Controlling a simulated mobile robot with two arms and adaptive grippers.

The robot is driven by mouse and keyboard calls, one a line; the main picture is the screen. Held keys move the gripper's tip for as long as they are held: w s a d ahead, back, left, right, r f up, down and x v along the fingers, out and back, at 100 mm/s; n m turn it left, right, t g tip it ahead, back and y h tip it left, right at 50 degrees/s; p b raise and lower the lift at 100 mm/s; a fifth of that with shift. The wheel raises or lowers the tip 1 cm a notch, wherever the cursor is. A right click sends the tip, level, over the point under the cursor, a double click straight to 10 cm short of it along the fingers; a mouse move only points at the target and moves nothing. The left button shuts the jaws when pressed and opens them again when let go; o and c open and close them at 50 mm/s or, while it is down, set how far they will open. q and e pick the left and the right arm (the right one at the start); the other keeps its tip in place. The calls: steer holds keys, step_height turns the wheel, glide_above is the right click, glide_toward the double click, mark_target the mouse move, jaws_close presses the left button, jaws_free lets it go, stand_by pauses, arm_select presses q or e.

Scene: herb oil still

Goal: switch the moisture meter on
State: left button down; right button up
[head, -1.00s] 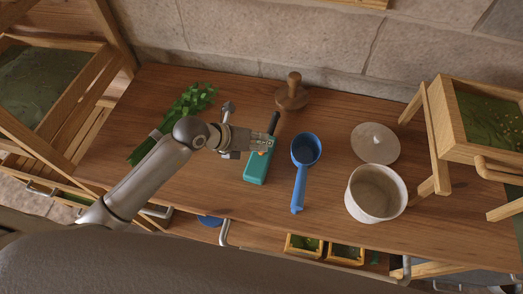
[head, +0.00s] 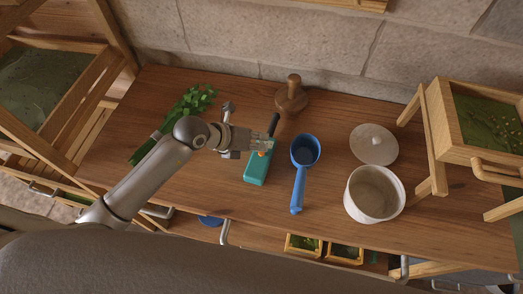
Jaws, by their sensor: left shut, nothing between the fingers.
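The moisture meter is a teal box (head: 256,171) with a black probe or handle at its far end, lying on the wooden workbench (head: 330,222) near the middle. A small orange part shows on its upper face, partly hidden by my fingers. My left gripper (head: 270,143) is shut and empty, with its fingertips over the far part of the meter, beside the orange part. I cannot tell whether the fingertips touch it. My right gripper is not in view.
A blue scoop (head: 299,185) lies just right of the meter. A wooden tamper (head: 291,96) stands behind. A pale pot (head: 374,194) and its lid (head: 373,144) are further right. Green herbs (head: 190,104) lie left behind my arm. Open drawers (head: 303,244) jut out at the front.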

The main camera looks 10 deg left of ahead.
arm_select(q)
steer(key=shift+r, duration=0.1)
step_height(320, 180, up, 6)
steer(key=p, duration=0.5)
stand_by(0.4)
